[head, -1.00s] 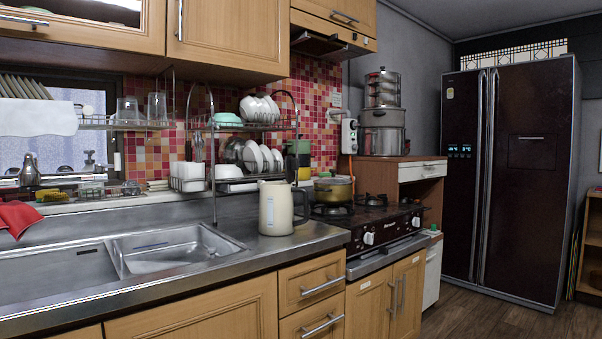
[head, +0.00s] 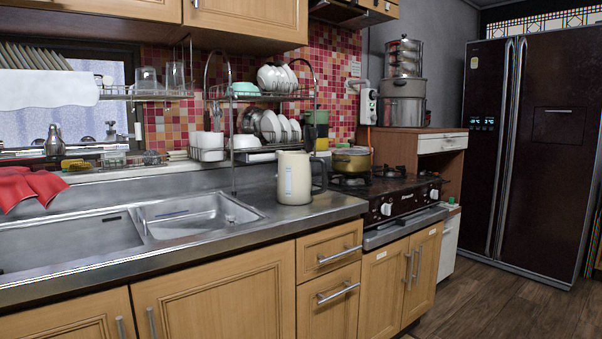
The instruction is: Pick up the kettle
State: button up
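A cream kettle (head: 294,178) stands upright on the steel counter (head: 330,207), between the sink and the stove. Its dark handle is on the right side, toward the stove. My gripper does not show in the head view.
The sink (head: 190,216) is left of the kettle. A dish rack (head: 233,150) with bowls and plates stands behind it. The gas stove (head: 400,196) with a yellowish pot (head: 352,160) is to the right. A dark fridge (head: 540,150) stands at the far right. Wooden floor shows at lower right.

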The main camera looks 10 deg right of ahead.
aim_at(295, 176)
jog(key=u, duration=2.75)
jog(key=i, duration=1.7)
jog(key=z, duration=2.75)
